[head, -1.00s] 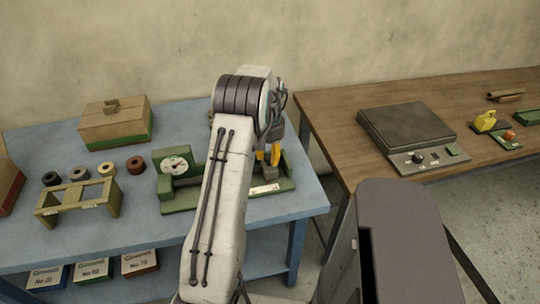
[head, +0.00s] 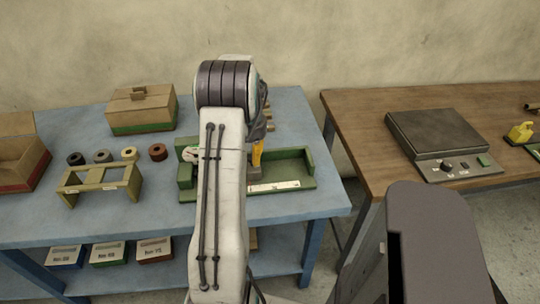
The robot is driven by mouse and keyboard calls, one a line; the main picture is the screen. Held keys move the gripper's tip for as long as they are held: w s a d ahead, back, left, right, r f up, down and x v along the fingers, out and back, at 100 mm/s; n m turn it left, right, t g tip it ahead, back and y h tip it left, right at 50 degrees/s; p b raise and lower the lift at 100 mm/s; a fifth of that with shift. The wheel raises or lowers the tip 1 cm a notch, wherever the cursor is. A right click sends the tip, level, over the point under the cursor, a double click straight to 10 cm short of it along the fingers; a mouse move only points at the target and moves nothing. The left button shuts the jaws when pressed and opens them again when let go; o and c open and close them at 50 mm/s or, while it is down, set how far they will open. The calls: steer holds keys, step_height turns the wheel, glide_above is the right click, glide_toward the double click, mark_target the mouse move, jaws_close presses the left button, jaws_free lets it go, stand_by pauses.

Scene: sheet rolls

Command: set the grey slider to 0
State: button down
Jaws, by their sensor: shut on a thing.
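The green fixture (head: 308,168) stands on the blue table, with a white scale strip (head: 275,186) along its front edge. The grey slider (head: 254,174) is a small block in its channel, mostly hidden behind my arm. My gripper (head: 257,157), with yellow fingers, comes down from above and is shut on the slider, near the left end of the visible scale. The round dial (head: 190,154) at the fixture's left is partly covered by my arm. The scale's figures are too small to read.
Several rolls (head: 130,154) and an olive stand (head: 100,183) are left of the fixture. A lidded box (head: 142,112) stands behind and an open box (head: 20,162) at the far left. A wooden table (head: 370,130) with a dark plate device (head: 437,135) is at right.

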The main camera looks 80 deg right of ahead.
steer(key=shift+w+a+f, duration=0.1)
steer(key=shift+w+a, duration=0.05)
steer(key=shift+a, duration=0.05)
steer(key=c, duration=1.1)
jaws_free()
steer(key=shift+w, duration=0.15)
steer(key=shift+o, duration=1.1)
steer(key=shift+d, duration=0.1)
step_height(320, 180, up, 12)
